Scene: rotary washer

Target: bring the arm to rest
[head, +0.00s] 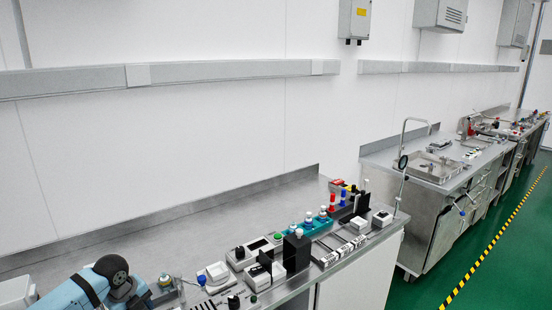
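A light-blue arm link with a round black joint cap (111,268) shows at the bottom left, low over the left part of the steel bench (150,245). It looks like part of my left arm. Its lower end runs out of the picture, and no fingers show on it. Neither of my grippers is in view, so I cannot see whether they hold anything. My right arm does not show.
Black and white devices (264,274), a teal rack (310,226) with coloured-cap bottles and a white box (382,218) line the bench's right part. A second bench (432,172) stands farther right. Green floor (480,262) with a yellow-black stripe is clear.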

